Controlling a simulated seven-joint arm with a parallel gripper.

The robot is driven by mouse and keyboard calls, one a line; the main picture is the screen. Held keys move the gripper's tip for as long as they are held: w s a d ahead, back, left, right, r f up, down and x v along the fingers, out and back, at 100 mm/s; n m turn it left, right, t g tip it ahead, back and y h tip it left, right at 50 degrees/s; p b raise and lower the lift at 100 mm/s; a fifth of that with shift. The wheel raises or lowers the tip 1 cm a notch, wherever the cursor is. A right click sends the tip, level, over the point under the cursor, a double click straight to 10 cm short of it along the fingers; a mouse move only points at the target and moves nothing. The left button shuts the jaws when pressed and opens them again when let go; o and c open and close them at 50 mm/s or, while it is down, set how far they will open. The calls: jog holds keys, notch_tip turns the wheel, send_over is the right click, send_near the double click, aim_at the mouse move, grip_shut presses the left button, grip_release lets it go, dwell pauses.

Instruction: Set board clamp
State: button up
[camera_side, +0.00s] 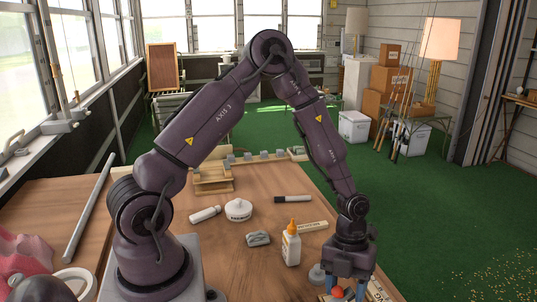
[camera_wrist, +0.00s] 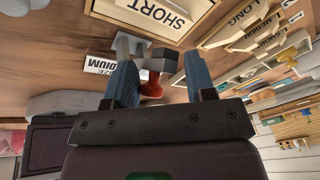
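My gripper (camera_side: 346,288) is low at the bottom edge of the side view. In the wrist view its two blue fingers (camera_wrist: 161,82) stand apart. A small clamp-like piece with a red knob (camera_wrist: 151,86) and a grey block (camera_wrist: 163,60) shows between and beyond them. The red knob also shows in the side view (camera_side: 338,293), by the fingers. A gap shows between the knob and the right finger; I cannot tell if the left finger touches it. The lower part of the scene is cut off in the side view.
Wooden trays marked SHORT (camera_wrist: 160,14) and LONG (camera_wrist: 243,18) are close by in the wrist view.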

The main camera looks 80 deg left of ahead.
jog(key=shift+w+f+g, duration=0.45)
jog(key=shift+f+g, duration=0.1)
jog(key=shift+g, duration=0.35)
jog(key=w+v, duration=0.1)
jog(key=v, duration=1.2)
jog(key=s+r+n+t+y, duration=0.1)
jog(key=s+r+n+t, duration=0.3)
jog(key=s+r+n, duration=0.4)
jog(key=s+r+n+t+y, duration=0.2)
jog(key=s+r+n, duration=0.7)
jog(key=n, duration=1)
jog(key=shift+s+a+t, duration=0.3)
jog(key=shift+s+t, duration=0.9)
jog(key=shift+s, duration=0.15)
